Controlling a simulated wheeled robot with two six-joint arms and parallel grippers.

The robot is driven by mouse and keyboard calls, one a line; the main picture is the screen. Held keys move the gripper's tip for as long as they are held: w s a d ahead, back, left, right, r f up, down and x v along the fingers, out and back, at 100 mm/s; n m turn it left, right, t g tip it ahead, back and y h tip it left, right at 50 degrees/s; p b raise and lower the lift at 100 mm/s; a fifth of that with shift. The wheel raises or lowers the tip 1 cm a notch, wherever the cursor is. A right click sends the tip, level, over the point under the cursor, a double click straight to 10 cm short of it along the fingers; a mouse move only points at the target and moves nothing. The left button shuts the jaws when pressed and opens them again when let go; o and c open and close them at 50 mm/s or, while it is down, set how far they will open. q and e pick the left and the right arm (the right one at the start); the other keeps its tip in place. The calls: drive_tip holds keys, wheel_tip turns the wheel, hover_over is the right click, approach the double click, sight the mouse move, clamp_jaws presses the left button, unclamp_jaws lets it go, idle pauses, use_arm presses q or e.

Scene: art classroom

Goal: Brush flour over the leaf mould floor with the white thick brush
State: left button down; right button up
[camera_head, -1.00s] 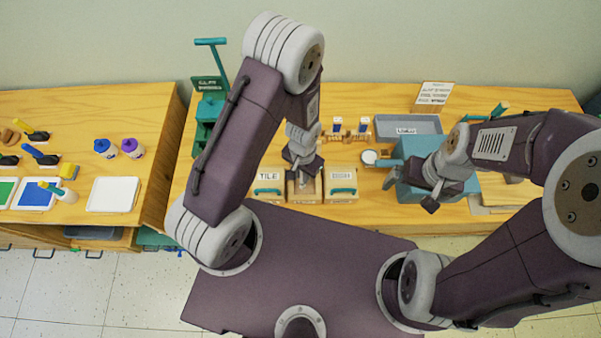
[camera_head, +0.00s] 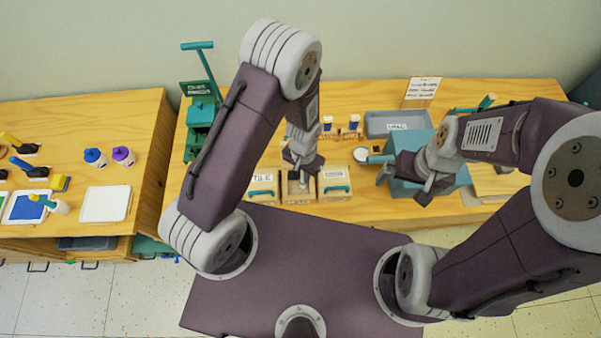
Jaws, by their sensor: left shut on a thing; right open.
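My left gripper (camera_head: 299,175) points down over the middle of three small wooden boxes (camera_head: 298,196) at the table's front edge. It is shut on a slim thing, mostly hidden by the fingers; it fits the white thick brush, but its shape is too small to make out. The middle box is open on top; I cannot tell whether it holds the leaf mould, or whether the held thing touches its floor. My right gripper (camera_head: 427,190) is open in front of a blue box (camera_head: 401,185). A white round dish (camera_head: 361,154) stands left of that box. I cannot make out flour.
Boxes with teal handles stand left (camera_head: 262,191) and right (camera_head: 334,187) of the middle one. A grey tray (camera_head: 376,124) and a green press-like stand (camera_head: 200,112) are behind.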

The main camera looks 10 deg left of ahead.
use_arm(q)
drive_tip(key=shift+s+a, duration=0.2)
drive_tip(key=shift+a, duration=0.3)
drive_tip(key=shift+a, duration=0.15)
drive_tip(key=shift+s+a, duration=0.1)
drive_tip(key=shift+a, duration=0.3)
drive_tip(key=shift+s+a, duration=0.15)
drive_tip(key=shift+a, duration=0.25)
idle(0.3)
